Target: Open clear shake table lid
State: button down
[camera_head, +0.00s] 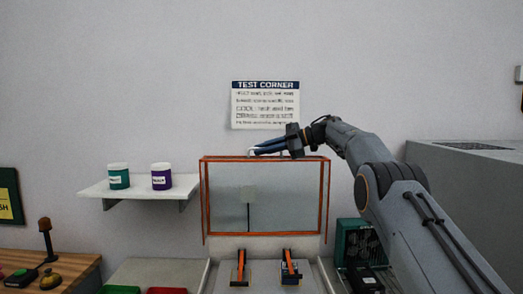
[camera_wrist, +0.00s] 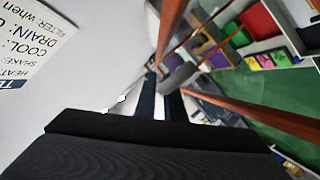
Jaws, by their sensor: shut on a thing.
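The clear shake table lid (camera_head: 285,195) has an orange frame and stands raised, nearly upright, in front of the wall in the head view. Its orange bars also cross the wrist view (camera_wrist: 262,112). My gripper (camera_head: 255,151) reaches in from the right at the lid's top edge and is shut on the lid's pale handle, mostly hidden by the fingers. In the wrist view my gripper (camera_wrist: 152,82) shows two dark fingers close together. The shake table (camera_head: 265,269) lies below the lid, with two orange-topped clamps on it.
A white wall shelf (camera_head: 140,187) with a green cup (camera_head: 119,176) and a purple cup (camera_head: 162,176) is left of the lid. A dark green device (camera_head: 357,245) stands right of the table. A large grey cabinet (camera_head: 470,190) is at far right. A sign (camera_head: 265,105) hangs above.

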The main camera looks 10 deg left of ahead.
aim_at(286, 159)
jog(key=shift+w+d+f, duration=0.15)
jog(key=shift+d+f, duration=0.1)
jog(key=shift+d, duration=0.1)
jog(key=c, duration=2.3)
grip_release()
jog(key=o, duration=0.4)
jog(key=shift+w+d, duration=0.1)
jog(key=shift+d, duration=0.05)
jog(key=shift+o, duration=0.3)
jog(key=shift+a, duration=0.25)
jog(key=b+v, duration=0.3)
jog(key=v, duration=0.5)
jog(key=shift+a+r, duration=0.1)
jog(key=shift+d+r, duration=0.15)
jog(key=shift+d, duration=0.1)
